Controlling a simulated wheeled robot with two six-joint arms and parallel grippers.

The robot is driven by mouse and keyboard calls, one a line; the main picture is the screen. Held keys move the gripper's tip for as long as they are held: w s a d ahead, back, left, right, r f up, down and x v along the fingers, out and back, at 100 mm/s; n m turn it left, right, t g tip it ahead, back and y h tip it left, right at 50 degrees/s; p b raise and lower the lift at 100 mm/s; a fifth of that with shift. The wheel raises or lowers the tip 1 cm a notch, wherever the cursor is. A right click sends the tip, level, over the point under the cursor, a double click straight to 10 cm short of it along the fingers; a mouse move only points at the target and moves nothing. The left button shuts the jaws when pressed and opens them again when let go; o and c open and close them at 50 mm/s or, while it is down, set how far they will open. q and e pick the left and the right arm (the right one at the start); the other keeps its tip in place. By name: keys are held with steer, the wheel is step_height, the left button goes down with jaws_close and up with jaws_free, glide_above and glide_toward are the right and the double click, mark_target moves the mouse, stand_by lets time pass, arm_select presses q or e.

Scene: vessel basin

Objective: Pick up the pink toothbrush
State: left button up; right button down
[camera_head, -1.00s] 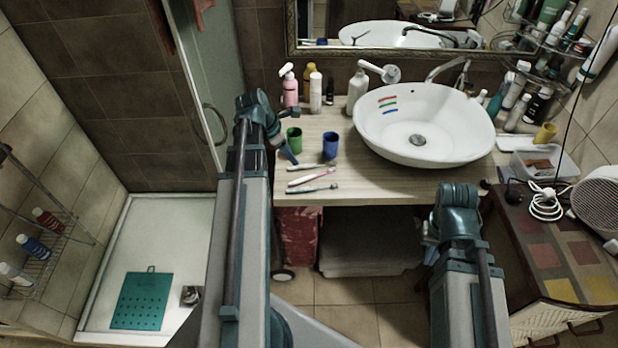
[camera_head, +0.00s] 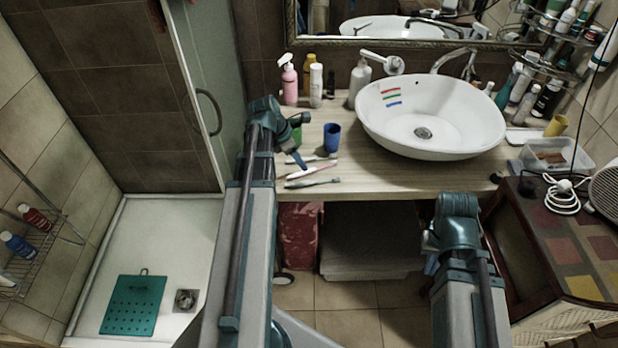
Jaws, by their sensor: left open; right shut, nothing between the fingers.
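The pink toothbrush (camera_head: 312,173) lies on the wooden counter near its front left. It lies between a pale-handled toothbrush (camera_head: 322,159) behind and a green one (camera_head: 314,183) in front. My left gripper (camera_head: 304,143) is open just above the left ends of the brushes. Its lower finger overlaps the brushes in the picture; I cannot tell whether it touches any. My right gripper (camera_head: 431,257) hangs below the counter's front edge, right of centre, mostly hidden by its own wrist; it is shut and empty.
A blue cup (camera_head: 332,137) stands behind the brushes; a green cup (camera_head: 296,135) is partly hidden behind my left gripper. The white basin (camera_head: 430,145) fills the counter's middle right. Bottles, including a pink one (camera_head: 289,82), stand at the back.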

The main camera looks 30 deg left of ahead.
mark_target(312, 170)
arm_select(q)
steer(key=b+x, duration=0.4)
steer(key=x, duration=0.1)
steer(key=shift+s+a+f+b, duration=0.1)
steer(key=shift+b, duration=0.25)
steer(key=shift+f, duration=0.15)
stand_by(0.3)
steer(key=shift+c, duration=0.3)
jaws_close()
